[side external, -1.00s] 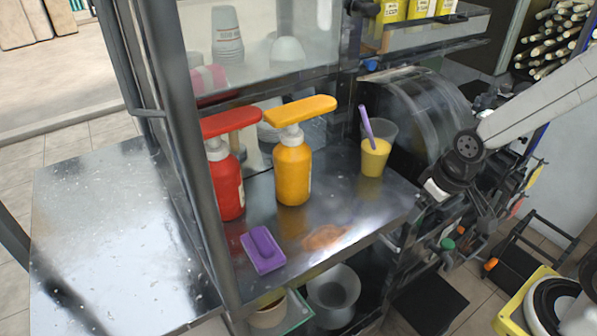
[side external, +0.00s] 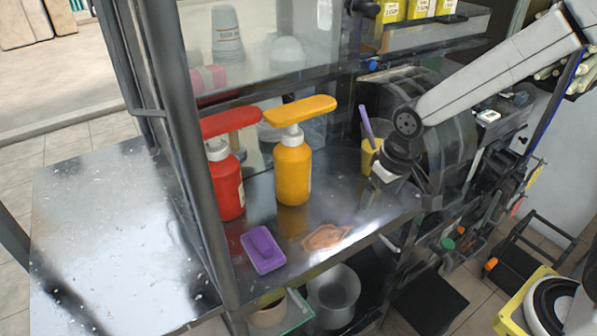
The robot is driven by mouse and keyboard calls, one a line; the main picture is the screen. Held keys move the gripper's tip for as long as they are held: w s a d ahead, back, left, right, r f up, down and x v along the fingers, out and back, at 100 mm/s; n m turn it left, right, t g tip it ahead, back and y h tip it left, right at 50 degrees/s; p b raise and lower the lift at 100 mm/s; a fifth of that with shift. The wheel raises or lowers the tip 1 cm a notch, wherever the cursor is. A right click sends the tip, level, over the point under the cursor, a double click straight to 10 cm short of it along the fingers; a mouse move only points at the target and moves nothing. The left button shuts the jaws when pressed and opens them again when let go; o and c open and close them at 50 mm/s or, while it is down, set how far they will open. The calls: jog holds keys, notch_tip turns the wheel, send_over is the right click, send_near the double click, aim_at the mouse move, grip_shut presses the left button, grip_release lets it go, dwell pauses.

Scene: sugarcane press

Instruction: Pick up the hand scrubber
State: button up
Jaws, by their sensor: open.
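The hand scrubber (side external: 263,250) is a purple block with a raised grip on top. It lies flat near the front left of the dark metal counter (side external: 345,212), in front of the red bottle. My gripper (side external: 428,198) is over the right end of the counter, beside the cup, well to the right of the scrubber and apart from it. It is open and empty. Its fingers are dark and hard to make out against the machinery behind.
A red pump bottle (side external: 227,184) and a yellow pump bottle (side external: 293,170) stand behind the scrubber. A yellow-filled cup (side external: 368,158) with a purple stick is partly hidden by my wrist. A metal post (side external: 183,130) rises left of the scrubber. A brown patch (side external: 325,237) marks otherwise clear counter.

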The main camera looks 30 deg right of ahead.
jog(key=w+a+r+g, duration=0.1)
jog(key=w+a, duration=0.5)
jog(key=a, duration=0.7)
jog(key=g, duration=0.1)
send_over(261, 237)
jog(key=shift+w+a+m, duration=0.1)
jog(key=shift+a+m, duration=0.1)
jog(key=shift+m, duration=0.1)
jog(key=shift+d+f, duration=0.15)
jog(key=shift+f, duration=3.7)
jog(key=c, duration=1)
jog(key=shift+r, duration=0.1)
